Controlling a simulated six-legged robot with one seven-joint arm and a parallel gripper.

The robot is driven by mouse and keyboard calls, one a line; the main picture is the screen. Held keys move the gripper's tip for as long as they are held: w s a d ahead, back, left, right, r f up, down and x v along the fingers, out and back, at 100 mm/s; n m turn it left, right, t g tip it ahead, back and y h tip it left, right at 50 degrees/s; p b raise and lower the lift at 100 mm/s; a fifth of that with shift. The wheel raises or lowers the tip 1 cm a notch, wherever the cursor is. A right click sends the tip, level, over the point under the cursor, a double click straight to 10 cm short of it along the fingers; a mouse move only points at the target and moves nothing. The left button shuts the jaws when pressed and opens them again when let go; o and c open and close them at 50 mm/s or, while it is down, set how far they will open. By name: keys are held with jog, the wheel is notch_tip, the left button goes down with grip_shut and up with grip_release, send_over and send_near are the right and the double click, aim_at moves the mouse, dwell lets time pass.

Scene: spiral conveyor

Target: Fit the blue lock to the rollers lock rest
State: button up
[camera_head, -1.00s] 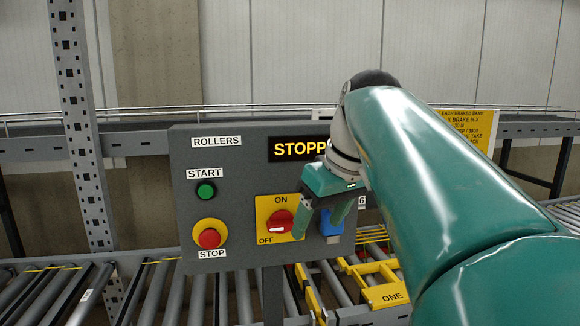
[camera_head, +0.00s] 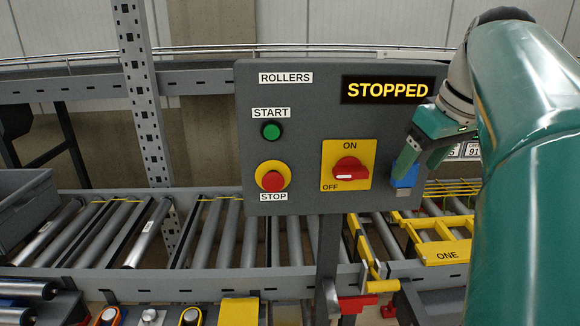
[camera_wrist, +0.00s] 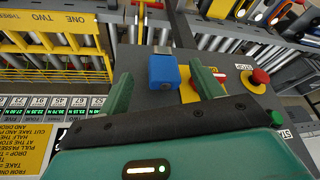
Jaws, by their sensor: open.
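The blue lock (camera_head: 405,173) is at the right side of the grey rollers panel (camera_head: 300,100), beside the red switch (camera_head: 351,169) on its yellow plate. The switch handle lies roughly level, towards OFF. In the wrist view the blue lock (camera_wrist: 163,72) shows its blue body and a grey part at one end. My gripper (camera_head: 418,168) is open in front of the panel's right edge. In the wrist view its two green fingers (camera_wrist: 163,90) stand apart on either side of the lock, with visible gaps. I cannot tell what holds the lock to the panel.
The display (camera_head: 388,90) reads STOPPED. The green START button (camera_head: 271,131) and red STOP button (camera_head: 272,180) are at the panel's left. A yellow frame marked ONE (camera_head: 447,252) lies over the rollers at right. Several items lie along the bottom edge.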

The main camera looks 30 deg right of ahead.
aim_at(410, 176)
jog(key=shift+x, duration=2.75)
jog(key=shift+a+r, duration=0.1)
jog(key=shift+a, duration=0.05)
jog(key=c, duration=1.2)
jog(key=shift+r, duration=1.55)
jog(key=shift+r, duration=0.35)
jog(key=shift+r, duration=2)
